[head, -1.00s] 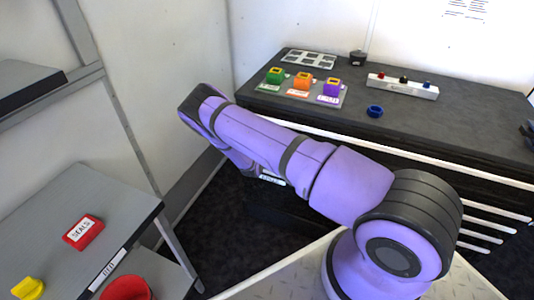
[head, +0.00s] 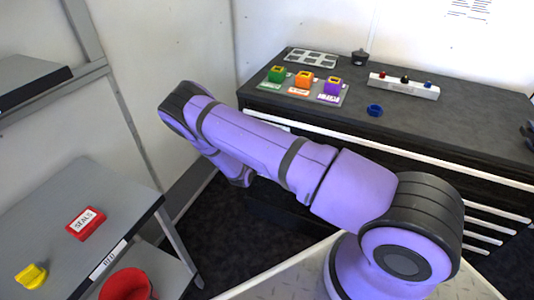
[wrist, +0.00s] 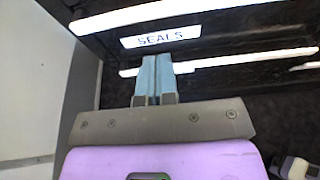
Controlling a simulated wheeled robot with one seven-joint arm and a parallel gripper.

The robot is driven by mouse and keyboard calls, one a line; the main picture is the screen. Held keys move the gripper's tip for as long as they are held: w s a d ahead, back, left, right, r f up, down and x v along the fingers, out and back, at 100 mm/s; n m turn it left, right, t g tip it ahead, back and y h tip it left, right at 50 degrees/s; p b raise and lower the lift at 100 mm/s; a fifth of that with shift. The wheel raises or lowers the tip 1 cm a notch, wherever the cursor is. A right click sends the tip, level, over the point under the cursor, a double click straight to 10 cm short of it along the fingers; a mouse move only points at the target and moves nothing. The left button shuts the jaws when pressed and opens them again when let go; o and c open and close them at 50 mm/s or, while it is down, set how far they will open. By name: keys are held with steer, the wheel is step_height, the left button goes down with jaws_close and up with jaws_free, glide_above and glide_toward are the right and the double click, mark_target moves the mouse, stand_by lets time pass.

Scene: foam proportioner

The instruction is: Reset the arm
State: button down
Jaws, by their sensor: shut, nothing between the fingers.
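My purple arm spans the middle of the head view, from its base at the lower right to a bent elbow at the upper left, with the forearm folding down behind. My gripper shows in the wrist view (wrist: 153,80), with its two pale blue fingers together and nothing between them. In the head view my gripper is hidden behind the arm. In the wrist view the fingers point toward a dark drawer front with a white SEALS label (wrist: 160,37). I cannot tell whether they touch it.
A dark drawer cabinet (head: 440,130) carries green (head: 277,74), orange (head: 304,79) and purple (head: 333,86) blocks, a blue ring (head: 375,110) and a white button strip (head: 404,86).

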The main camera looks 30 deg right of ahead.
steer(key=v, duration=0.5)
steer(key=s+d+r+m+g+y, duration=0.1)
steer(key=s+r+m+g, duration=0.35)
steer(key=r, duration=0.85)
steer(key=s+d+r+m+g, duration=0.1)
steer(key=s+r+m, duration=0.1)
steer(key=r+m, duration=0.75)
steer(key=s+d+r+m+g+y, duration=0.1)
steer(key=s+d+r+m+g, duration=0.15)
steer(key=r, duration=1.25)
steer(key=s+a+r+m+y, duration=0.2)
steer(key=s+r+m+y, duration=0.35)
steer(key=s+r, duration=0.9)
steer(key=s+a+r+m+t+y, duration=0.1)
steer(key=s+a+r+t+y, duration=0.1)
steer(key=s, duration=0.6)
steer(key=s+a+r+m+t+y, duration=0.2)
steer(key=s+a+r, duration=0.1)
steer(key=s, duration=0.5)
steer(key=shift+a+m, duration=0.25)
steer(key=shift+m, duration=0.05)
